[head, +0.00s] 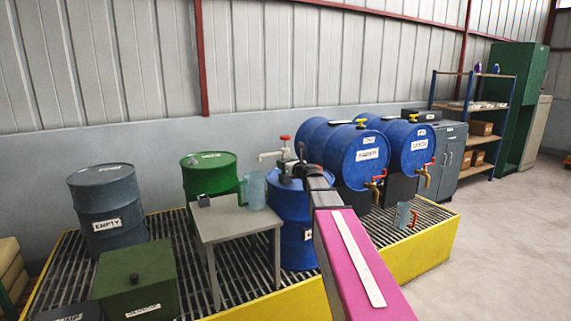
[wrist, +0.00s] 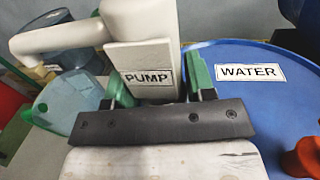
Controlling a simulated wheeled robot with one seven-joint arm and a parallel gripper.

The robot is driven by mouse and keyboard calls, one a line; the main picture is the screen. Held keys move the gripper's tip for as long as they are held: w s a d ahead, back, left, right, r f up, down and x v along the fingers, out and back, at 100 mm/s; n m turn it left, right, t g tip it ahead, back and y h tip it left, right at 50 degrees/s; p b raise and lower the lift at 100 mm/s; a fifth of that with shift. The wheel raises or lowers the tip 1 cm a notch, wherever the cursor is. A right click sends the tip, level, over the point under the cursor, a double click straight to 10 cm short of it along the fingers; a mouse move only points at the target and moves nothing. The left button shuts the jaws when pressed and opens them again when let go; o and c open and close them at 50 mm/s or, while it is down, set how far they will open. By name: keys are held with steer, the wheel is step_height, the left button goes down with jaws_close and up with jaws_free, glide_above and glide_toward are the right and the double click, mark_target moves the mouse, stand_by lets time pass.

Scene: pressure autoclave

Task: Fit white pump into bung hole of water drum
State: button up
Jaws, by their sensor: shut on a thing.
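The white pump (wrist: 148,65), labelled PUMP, stands between my gripper's green finger pads (wrist: 155,85) in the wrist view, and my gripper is shut on it. Its spout points left. In the head view the pump (head: 271,155) is at the top of the upright blue drum (head: 290,215), with a red part above it. The drum's blue lid (wrist: 235,115) carries a WATER label and lies to the right of the pump in the wrist view. My gripper (head: 300,167) is over the drum top. The pump's lower end and the bung hole are hidden.
A grey table (head: 228,225) with a clear jug (head: 254,190) stands left of the drum. Blue drums with taps (head: 362,158) lie on the right. An orange-red part (wrist: 303,158) sits at the lid's near right. A yellow-edged grating (head: 420,250) is beneath.

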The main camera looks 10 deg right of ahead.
steer(key=shift+f, duration=1.15)
steer(key=o, duration=1.2)
steer(key=shift+o, duration=0.2)
steer(key=shift+s, duration=0.1)
steer(key=v, duration=1)
steer(key=shift+s+d, duration=0.15)
steer(key=shift+s, duration=0.15)
steer(key=shift+f, duration=0.1)
